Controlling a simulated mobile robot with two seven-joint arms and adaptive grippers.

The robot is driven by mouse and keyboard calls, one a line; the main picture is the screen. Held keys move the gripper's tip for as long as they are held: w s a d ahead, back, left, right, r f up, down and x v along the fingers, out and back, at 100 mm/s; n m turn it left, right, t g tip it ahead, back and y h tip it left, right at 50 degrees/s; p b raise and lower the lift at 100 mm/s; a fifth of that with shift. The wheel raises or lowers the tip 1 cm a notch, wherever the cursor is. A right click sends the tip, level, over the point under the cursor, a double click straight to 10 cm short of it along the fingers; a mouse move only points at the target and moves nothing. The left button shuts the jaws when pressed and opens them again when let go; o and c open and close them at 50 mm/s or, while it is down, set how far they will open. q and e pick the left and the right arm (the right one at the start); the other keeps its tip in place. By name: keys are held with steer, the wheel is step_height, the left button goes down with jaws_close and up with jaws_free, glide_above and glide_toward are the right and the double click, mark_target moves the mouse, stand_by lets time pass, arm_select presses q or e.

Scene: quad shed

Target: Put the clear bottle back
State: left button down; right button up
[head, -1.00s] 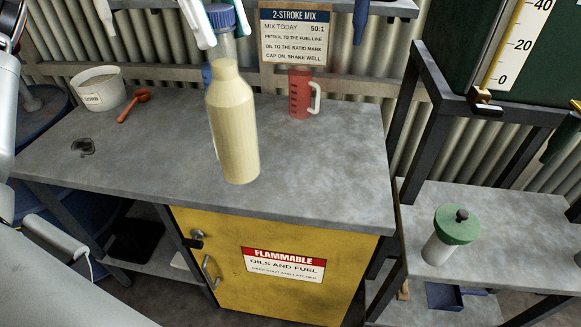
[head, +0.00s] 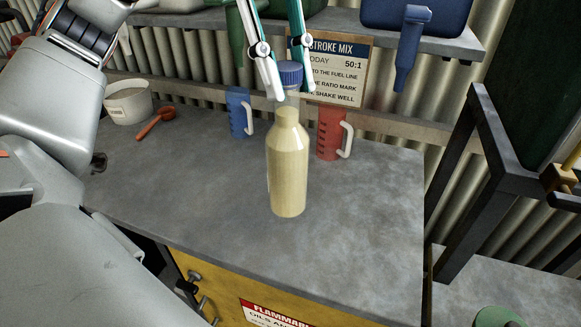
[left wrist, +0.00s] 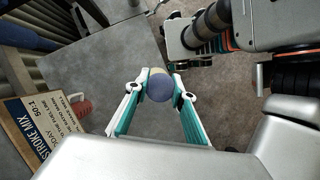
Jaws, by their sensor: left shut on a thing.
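The clear bottle (head: 288,170) holds pale yellow liquid and has a blue cap (head: 290,73). It is upright over the grey workbench (head: 370,220); I cannot tell whether its base touches the top. My left gripper (head: 277,92) comes down from above and is shut on the bottle near its neck and cap. In the left wrist view the cap (left wrist: 160,87) sits between the two green and white fingertips (left wrist: 158,90), hiding most of the bottle. My right gripper is not identifiable in these views.
A blue jug (head: 239,113) and a red jug (head: 330,133) stand behind the bottle. A white tub (head: 130,103) and a red scoop (head: 157,121) are at back left. A sign (head: 345,75) and a shelf (head: 330,28) are behind. The bench's right part is clear.

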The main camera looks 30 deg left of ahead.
mark_target(288, 133)
arm_select(q)
step_height(288, 133, down, 9)
steer(key=shift+b, duration=0.6)
steer(key=shift+w+f, duration=0.1)
steer(key=shift+f, duration=2.45)
steer(key=shift+f+b, duration=0.15)
steer(key=shift+b, duration=0.15)
steer(key=c, duration=1.7)
jaws_free()
